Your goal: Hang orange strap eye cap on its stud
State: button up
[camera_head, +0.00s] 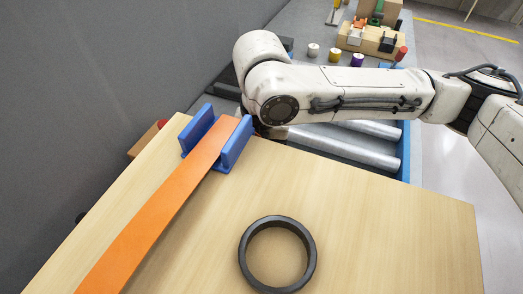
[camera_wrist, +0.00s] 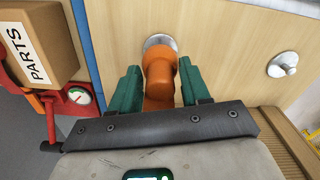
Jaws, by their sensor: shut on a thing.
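In the wrist view, my gripper (camera_wrist: 158,85) has two green fingers closed on the orange strap eye cap (camera_wrist: 159,68). The cap's rounded end points at a pale wooden panel and covers part of a round silver stud base (camera_wrist: 160,42). I cannot tell whether the cap is around the stud or just in front of it. A second silver stud (camera_wrist: 284,64) stands bare to the right. In the head view, the orange strap (camera_head: 150,220) lies along the wooden tabletop and through a blue guide (camera_head: 238,143) at its far edge. My gripper is hidden there.
A black ring (camera_head: 244,256) lies on the tabletop (camera_head: 390,225). Steel rollers (camera_head: 345,150) lie beyond it. In the wrist view, a cardboard PARTS box (camera_wrist: 40,40) and a gauge (camera_wrist: 78,95) stand close on the left.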

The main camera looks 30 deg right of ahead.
jog(key=shift+f, duration=0.2)
jog(key=shift+f+b, duration=0.3)
jog(key=shift+f, duration=0.05)
jog(key=shift+f+b, duration=0.6)
jog(key=shift+f, duration=0.4)
jog(key=o, duration=1.1)
jog(key=shift+r, duration=0.1)
notch_tip(320, 180, up, 11)
jog(key=shift+f+p, duration=0.15)
jog(key=shift+p, duration=0.4)
